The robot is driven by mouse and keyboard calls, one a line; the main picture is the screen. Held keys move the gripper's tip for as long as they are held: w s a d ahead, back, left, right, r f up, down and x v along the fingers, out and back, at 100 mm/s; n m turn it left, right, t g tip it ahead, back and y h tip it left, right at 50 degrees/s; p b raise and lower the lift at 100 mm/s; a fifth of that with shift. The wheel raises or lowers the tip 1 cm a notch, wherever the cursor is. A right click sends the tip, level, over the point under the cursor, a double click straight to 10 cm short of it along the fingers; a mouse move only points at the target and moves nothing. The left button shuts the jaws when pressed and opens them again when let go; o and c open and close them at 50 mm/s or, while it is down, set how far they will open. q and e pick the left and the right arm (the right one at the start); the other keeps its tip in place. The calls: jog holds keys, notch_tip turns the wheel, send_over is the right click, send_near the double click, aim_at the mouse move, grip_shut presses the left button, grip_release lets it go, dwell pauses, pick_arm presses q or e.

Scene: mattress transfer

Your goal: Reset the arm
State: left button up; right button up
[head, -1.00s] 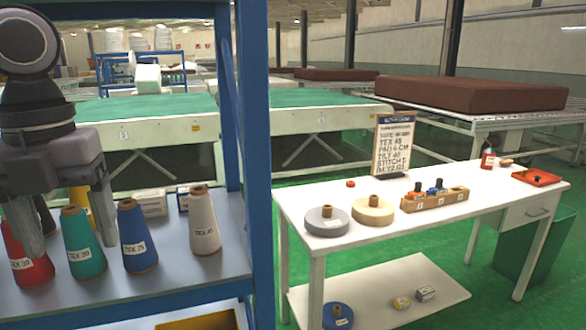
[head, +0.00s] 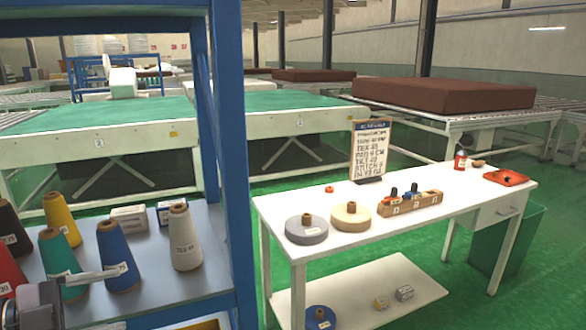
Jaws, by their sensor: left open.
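My left gripper (head: 75,283) is low at the left edge of the head view, open, with one finger reaching right in front of the teal and blue cones. No thing shows between its fingers. On the blue-framed shelf (head: 215,273) stand a teal thread cone (head: 62,258), a blue cone (head: 119,255), a white cone (head: 184,240), a yellow cone (head: 62,219), a black cone (head: 14,230) and a red cone (head: 9,269), partly cut off by the frame. The cones are upright. My right gripper is not in view.
A blue post (head: 232,170) stands between the shelf and a white table (head: 300,265). The table holds tape rolls (head: 351,217), a wooden spool tray (head: 410,205), a sign board (head: 369,152) and a red tray (head: 507,178). Brown mattresses (head: 445,95) lie behind.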

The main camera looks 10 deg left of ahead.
pick_arm(q)
jog(key=s+f+n+t+y+p, duration=0.1)
jog(key=s+f+n+t+y, duration=0.1)
jog(key=f+n+y, duration=0.4)
jog(key=s+f+n+t+y+p, duration=0.1)
jog(key=s+f+n+t+y, duration=0.15)
jog(key=f+n, duration=0.6)
jog(key=s+d+f+n+g+y, duration=0.1)
jog(key=s+d+f+n+g, duration=0.1)
jog(key=s+d+f, duration=0.2)
jog(key=s+d+f+n+g+y+p, duration=0.1)
jog(key=s+d+f, duration=0.3)
jog(key=d+f, duration=0.4)
jog(key=shift+s+d+f+n+g+p, duration=0.15)
jog(key=shift+s+d+n+g+p, duration=0.2)
jog(key=shift+n+g, duration=0.45)
